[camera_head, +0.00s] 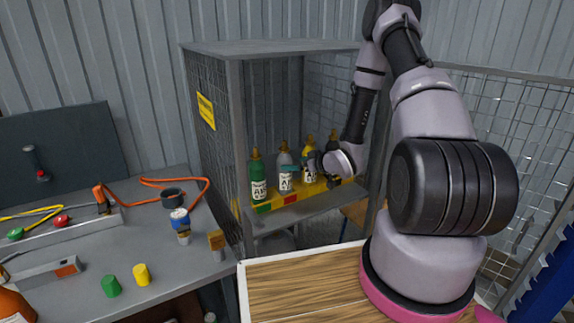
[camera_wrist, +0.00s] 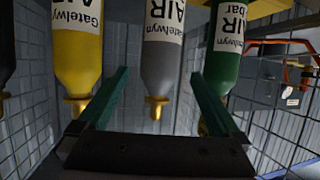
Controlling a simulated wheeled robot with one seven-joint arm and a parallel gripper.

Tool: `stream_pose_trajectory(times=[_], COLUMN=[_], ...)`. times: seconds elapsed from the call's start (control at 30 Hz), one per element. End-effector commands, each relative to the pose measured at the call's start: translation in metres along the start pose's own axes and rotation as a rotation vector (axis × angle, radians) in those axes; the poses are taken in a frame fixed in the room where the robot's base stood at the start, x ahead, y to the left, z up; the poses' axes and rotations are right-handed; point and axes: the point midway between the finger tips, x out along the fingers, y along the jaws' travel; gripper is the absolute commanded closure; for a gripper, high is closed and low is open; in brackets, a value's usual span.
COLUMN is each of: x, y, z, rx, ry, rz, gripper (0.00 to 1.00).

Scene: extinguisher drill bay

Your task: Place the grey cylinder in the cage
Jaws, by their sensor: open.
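The grey cylinder (camera_head: 285,183) stands upright inside the cage (camera_head: 234,130), on its shelf in a row of cylinders, with a white label and a brass valve. My gripper (camera_head: 291,168) is at its upper part. In the wrist view, where things appear upside down, the grey cylinder (camera_wrist: 163,62) is between the two teal fingers of my gripper (camera_wrist: 158,75). The fingers are open, with visible gaps on both sides of it. The cylinder's foot is partly hidden by the shelf's front strip in the head view.
A green cylinder (camera_head: 258,180) stands close left and a yellow cylinder (camera_head: 308,168) close right, with a dark cylinder (camera_head: 332,146) beyond. A marked strip (camera_head: 276,202) runs along the shelf front. A cluttered grey bench (camera_head: 160,255) is left; a wooden top (camera_head: 300,285) is in front.

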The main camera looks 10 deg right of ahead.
Motion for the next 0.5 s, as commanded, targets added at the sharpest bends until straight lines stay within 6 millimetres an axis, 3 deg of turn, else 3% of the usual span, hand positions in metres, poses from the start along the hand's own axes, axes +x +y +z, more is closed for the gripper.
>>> stream_pose_trajectory(times=[0.1, 0.33, 0.5], x=[-0.015, -0.023, -0.03], y=[0.001, 0.001, 0.017], z=[0.0, -0.001, -0.028], rx=[0.001, -0.002, -0.016], ry=[-0.001, -0.002, -0.057], rz=[0.002, 0.003, 0.052], gripper=[0.0, 0.0, 0.0])
